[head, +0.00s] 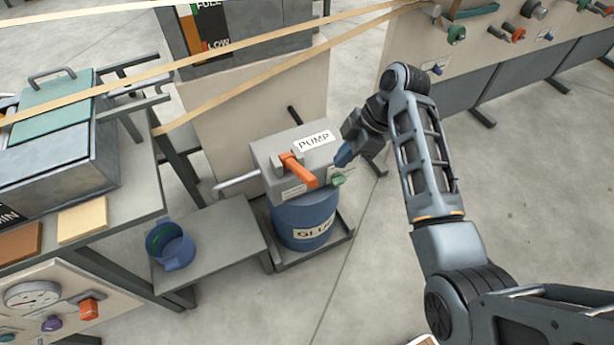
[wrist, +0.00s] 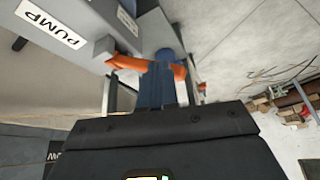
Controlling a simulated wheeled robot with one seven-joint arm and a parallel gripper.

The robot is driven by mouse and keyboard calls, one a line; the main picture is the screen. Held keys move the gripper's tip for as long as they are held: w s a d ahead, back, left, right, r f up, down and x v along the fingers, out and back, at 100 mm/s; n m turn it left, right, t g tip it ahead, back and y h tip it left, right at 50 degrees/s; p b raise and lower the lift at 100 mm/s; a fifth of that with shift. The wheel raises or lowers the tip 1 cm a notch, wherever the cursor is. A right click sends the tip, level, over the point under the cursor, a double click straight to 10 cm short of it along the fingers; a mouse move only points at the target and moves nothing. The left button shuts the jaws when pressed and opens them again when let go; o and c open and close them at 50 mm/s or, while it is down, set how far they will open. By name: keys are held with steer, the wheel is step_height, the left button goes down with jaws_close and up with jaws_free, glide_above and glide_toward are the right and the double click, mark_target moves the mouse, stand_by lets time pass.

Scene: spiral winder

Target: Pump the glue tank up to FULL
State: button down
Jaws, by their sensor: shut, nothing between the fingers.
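The grey pump box (head: 268,150), labelled PUMP, sits on the blue glue drum (head: 303,222). Its orange lever (head: 299,170) lies across the front of the box. In the wrist view the orange lever (wrist: 128,63) shows behind my fingers, which hide part of it. My gripper (head: 343,156) is shut and empty, just right of the pump box in the head view. Its blue fingers fill the middle of the wrist view (wrist: 164,84). I cannot tell whether they touch the lever. The tank gauge (head: 206,28), marked FULL and LOW, is cut off at the top; its level is unclear.
A low grey shelf (head: 212,240) with a blue cup (head: 170,246) stands left of the drum. A green piece (head: 338,181) shows at the box's right. Tan bands (head: 250,78) cross above. A panel with knobs (head: 480,55) is at back right.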

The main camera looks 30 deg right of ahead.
step_height(320, 180, up, 11)
steer(key=m+g+h+p, duration=0.1)
steer(key=m+h+p, duration=0.3)
steer(key=m, duration=1)
glide_above(305, 172)
steer(key=w+b, duration=0.1)
steer(key=h, duration=0.1)
steer(key=shift+w+r, duration=0.1)
steer(key=shift+r, duration=0.1)
steer(key=shift+f, duration=0.15)
step_height(305, 172, down, 10)
steer(key=shift+w+r+b, duration=0.15)
steer(key=shift+r+b, duration=0.1)
steer(key=shift+b, duration=0.2)
steer(key=f, duration=0.1)
steer(key=s+f, duration=0.1)
steer(key=shift+s+f+p, duration=0.25)
steer(key=shift+f+p, duration=0.1)
steer(key=shift+p, duration=0.05)
steer(key=shift+s+f, duration=0.25)
steer(key=shift+f, duration=0.25)
